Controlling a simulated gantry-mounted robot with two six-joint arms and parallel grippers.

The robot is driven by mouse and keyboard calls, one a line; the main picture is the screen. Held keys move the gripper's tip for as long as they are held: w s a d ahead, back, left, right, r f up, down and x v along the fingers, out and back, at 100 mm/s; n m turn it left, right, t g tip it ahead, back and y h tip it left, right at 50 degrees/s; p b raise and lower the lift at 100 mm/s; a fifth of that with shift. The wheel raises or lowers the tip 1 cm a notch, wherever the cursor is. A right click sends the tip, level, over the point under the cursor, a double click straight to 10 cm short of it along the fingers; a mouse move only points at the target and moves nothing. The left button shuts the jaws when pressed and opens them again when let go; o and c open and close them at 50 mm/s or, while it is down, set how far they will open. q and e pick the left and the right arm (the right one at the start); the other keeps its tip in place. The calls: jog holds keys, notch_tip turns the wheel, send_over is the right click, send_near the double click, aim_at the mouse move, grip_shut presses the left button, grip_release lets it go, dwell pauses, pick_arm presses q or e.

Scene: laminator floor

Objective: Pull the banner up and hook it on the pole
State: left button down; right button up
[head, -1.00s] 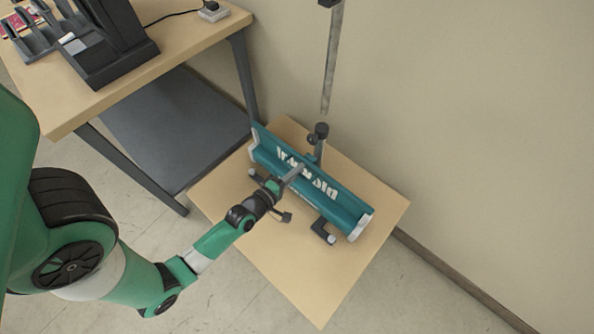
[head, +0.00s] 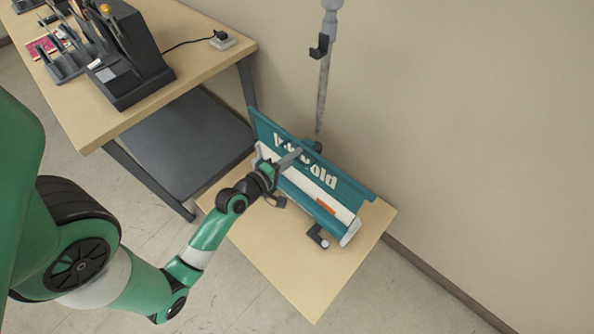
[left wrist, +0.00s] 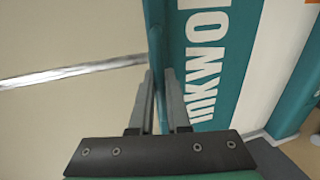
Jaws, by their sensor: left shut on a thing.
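The teal banner (head: 322,174) with white lettering is partly drawn up out of its low base (head: 311,207), which has grey end caps. My left gripper (head: 296,157) is shut on the top edge of the banner near its middle. In the left wrist view, the fingers (left wrist: 161,100) straddle the teal top bar (left wrist: 158,55), with the banner's lettering (left wrist: 205,65) beside them. The grey pole (head: 322,95) rises behind the banner, near the wall, with a dark hook (head: 318,47) high on it. My right gripper is out of view.
The base stands on a low wooden table (head: 300,280) with free top in front. At the upper left, a taller desk (head: 195,60) carries a dark machine (head: 125,65), a cable and small items. A dark grey shelf (head: 175,150) lies beneath it. The wall is close behind.

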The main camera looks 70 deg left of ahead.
pick_arm(q)
notch_tip(320, 180, up, 9)
jog(key=p, duration=0.5)
notch_tip(320, 180, up, 21)
jog(key=p, duration=2.3)
jog(key=shift+r, duration=0.2)
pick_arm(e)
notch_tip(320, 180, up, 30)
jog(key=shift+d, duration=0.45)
pick_arm(q)
jog(key=c, duration=0.9)
grip_release()
jog(key=shift+s, duration=0.1)
jog(key=b+v, duration=0.2)
jog(key=v, duration=0.9)
jog(key=shift+s+d+f, duration=0.1)
jog(key=shift+s+d, duration=0.05)
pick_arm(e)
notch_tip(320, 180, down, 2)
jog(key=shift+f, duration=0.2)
